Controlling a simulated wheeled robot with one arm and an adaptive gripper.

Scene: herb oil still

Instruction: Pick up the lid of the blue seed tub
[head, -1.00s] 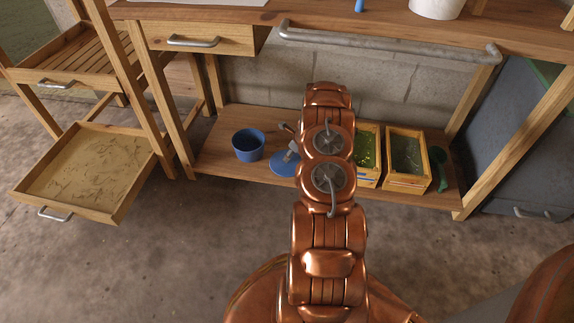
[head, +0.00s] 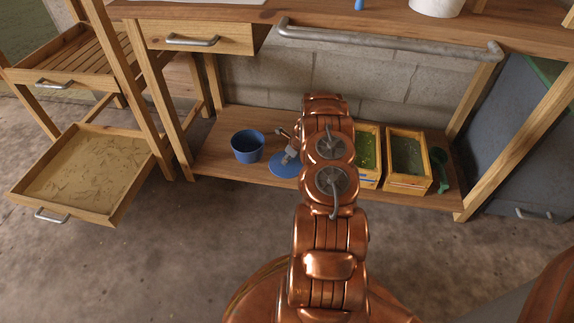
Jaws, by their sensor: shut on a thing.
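The blue seed tub (head: 248,147) stands open-topped on the low wooden shelf, left of my arm. Its blue lid (head: 282,169) is a flat disc to the right of the tub, partly hidden by my gripper and arm. My gripper (head: 288,157) is at the lid's upper side, shut on it; the fingertips are small and partly covered by my arm. I cannot tell whether the lid touches the shelf or is just above it.
Two wooden boxes stand right of my arm, one with green and yellow contents (head: 367,150) and one with dark green contents (head: 408,158). A green tool (head: 439,165) lies at the shelf's right end. A pulled-out sand tray (head: 85,172) is at left. A bench with a metal rail (head: 390,40) hangs above.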

